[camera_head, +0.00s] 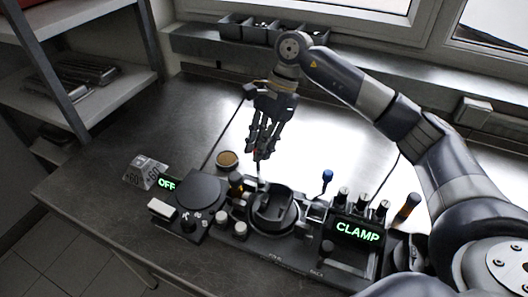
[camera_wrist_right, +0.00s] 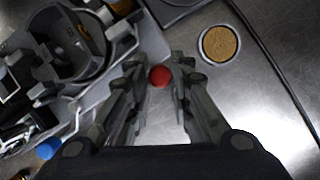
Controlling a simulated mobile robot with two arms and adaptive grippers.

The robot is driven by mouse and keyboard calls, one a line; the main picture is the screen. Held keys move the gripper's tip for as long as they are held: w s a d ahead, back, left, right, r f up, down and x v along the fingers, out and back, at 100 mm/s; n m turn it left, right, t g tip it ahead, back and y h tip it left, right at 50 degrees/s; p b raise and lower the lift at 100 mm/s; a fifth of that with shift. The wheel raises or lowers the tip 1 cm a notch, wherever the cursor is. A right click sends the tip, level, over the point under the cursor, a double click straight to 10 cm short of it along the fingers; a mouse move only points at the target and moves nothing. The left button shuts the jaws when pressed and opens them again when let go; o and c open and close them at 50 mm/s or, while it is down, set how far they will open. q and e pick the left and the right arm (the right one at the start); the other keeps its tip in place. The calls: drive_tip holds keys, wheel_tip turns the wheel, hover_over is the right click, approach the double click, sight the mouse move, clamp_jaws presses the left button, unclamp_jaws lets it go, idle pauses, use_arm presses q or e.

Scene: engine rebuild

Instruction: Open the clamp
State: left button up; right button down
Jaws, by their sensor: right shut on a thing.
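The clamp (camera_head: 275,208) is a dark round fixture on the bench. It shows in the right wrist view (camera_wrist_right: 75,45) at the upper left. A lit green display (camera_head: 358,232) to its right reads "CLAMP". My right gripper (camera_head: 259,154) points down just behind the clamp. In the wrist view its fingers (camera_wrist_right: 160,84) are closed around a red knob (camera_wrist_right: 160,76), which shows between the fingertips. The shaft under the knob is mostly hidden, so how it joins the clamp cannot be told. My left gripper is not in view.
A black round plate (camera_head: 202,188) and a green "OFF" display (camera_head: 167,184) stand left of the clamp. A cork-coloured disc (camera_head: 228,159) lies behind them. A blue-tipped post (camera_head: 327,176) and several dark cylinders stand to the right.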

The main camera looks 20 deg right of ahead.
drive_tip(key=shift+w+a+n+b, duration=0.15)
drive_tip(key=shift+a+n+b, duration=0.15)
drive_tip(key=shift+n, duration=0.2)
drive_tip(key=shift+g, duration=0.3)
drive_tip(key=c, duration=1.5)
unclamp_jaws()
drive_tip(key=shift+o, duration=0.2)
drive_tip(key=v, duration=1.2)
drive_tip(key=shift+a, duration=0.15)
